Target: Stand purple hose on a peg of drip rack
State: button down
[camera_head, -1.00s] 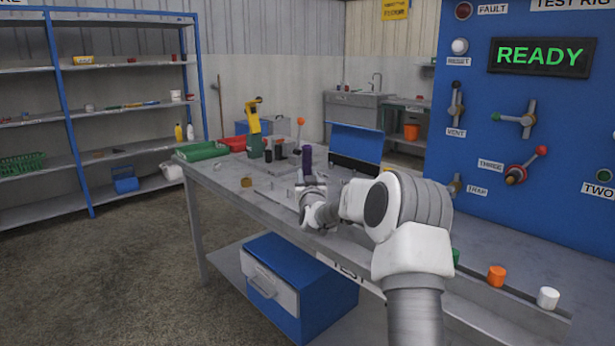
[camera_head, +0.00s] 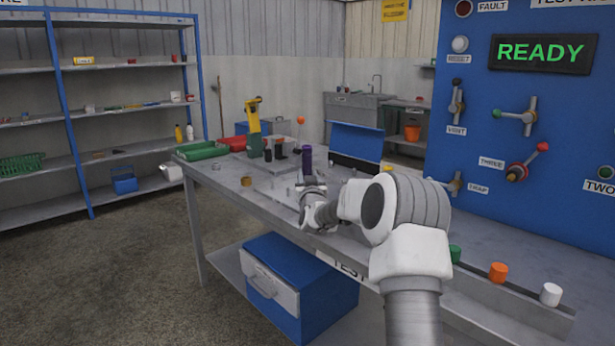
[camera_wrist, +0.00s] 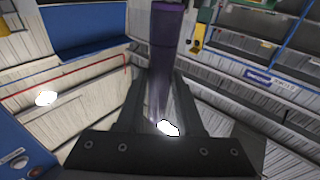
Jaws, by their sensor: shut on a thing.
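The purple hose (camera_head: 307,160) stands upright above the grey workbench in the head view. My gripper (camera_head: 310,182) is at its lower part and is shut on it. Small grey pegs (camera_head: 290,191) show on the bench just left of my gripper, probably part of the drip rack. My gripper and arm hide part of that area, and I cannot tell whether the hose's lower end touches a peg.
A yellow and green tool (camera_head: 254,130), a green tray (camera_head: 202,151) and a red tray (camera_head: 235,143) stand toward the bench's far end. An open blue case (camera_head: 355,142) is behind the hose. A small brass-coloured piece (camera_head: 246,181) lies near the left edge.

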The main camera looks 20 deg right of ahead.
jog(key=shift+f+b, duration=0.4)
jog(key=shift+f, duration=0.05)
jog(key=c, duration=0.6)
grip_release()
jog(key=shift+o, duration=0.7)
jog(key=shift+f, duration=0.15)
jog(key=shift+s+f, duration=0.15)
jog(key=r+p+v, duration=0.1)
jog(key=p+v, duration=0.2)
jog(key=v, duration=1.4)
jog(key=shift+s+a, duration=0.1)
jog(key=shift+a, duration=0.05)
